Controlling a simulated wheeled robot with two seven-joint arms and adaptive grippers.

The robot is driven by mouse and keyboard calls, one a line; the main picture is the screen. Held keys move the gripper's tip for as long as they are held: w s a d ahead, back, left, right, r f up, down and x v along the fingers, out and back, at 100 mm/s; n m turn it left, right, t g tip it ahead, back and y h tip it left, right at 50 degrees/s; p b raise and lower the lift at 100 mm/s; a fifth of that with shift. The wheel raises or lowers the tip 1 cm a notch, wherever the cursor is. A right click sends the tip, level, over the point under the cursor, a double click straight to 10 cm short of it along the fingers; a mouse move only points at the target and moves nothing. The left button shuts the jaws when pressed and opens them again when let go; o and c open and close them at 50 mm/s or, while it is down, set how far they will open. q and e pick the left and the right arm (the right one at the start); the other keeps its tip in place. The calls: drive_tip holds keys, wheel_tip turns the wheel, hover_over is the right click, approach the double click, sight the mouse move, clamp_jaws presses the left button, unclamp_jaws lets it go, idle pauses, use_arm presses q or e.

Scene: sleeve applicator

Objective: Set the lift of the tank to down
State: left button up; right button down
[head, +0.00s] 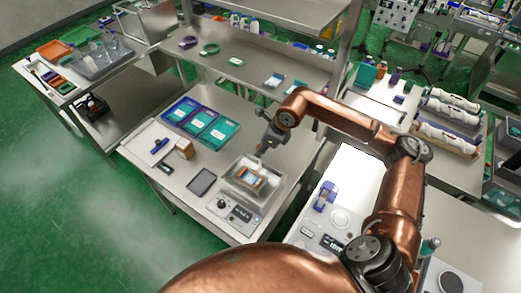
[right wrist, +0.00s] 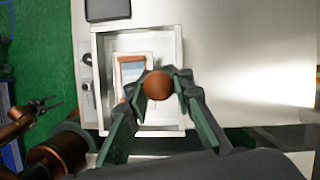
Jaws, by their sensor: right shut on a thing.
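The tank (head: 243,190) is a clear-walled box on the bench's front right; from above, its pale rim (right wrist: 99,75) shows in the right wrist view. Inside lies a rack with orange-brown and blue pieces (right wrist: 132,72). My right gripper (head: 262,149) is over the tank; in the right wrist view its fingers are shut on a round brown knob (right wrist: 159,86), which hides part of the rack. I cannot tell the lift's exact height. My left gripper (right wrist: 52,103) shows small at the left of the right wrist view, its fingers apart and empty; the head view does not show it.
A control box with a dial (head: 222,203) stands in front of the tank. A dark tablet (head: 202,182) lies to its left, with blue and teal trays (head: 212,125) behind. A steel shelf (head: 250,65) rises at the back. A white-topped instrument (head: 325,225) stands to the right.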

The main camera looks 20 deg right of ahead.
sight(260, 160)
wheel_tip(260, 160, down, 7)
drive_tip(key=b, duration=0.5)
drive_tip(key=shift+r+b, duration=0.1)
drive_tip(key=shift+b, duration=0.2)
drive_tip(key=c, duration=2.2)
unclamp_jaws()
drive_tip(key=o, duration=0.4)
drive_tip(key=shift+w+a, duration=0.1)
drive_tip(key=shift+w, duration=0.05)
drive_tip(key=shift+c, duration=0.2)
drive_tip(key=shift+o, duration=0.8)
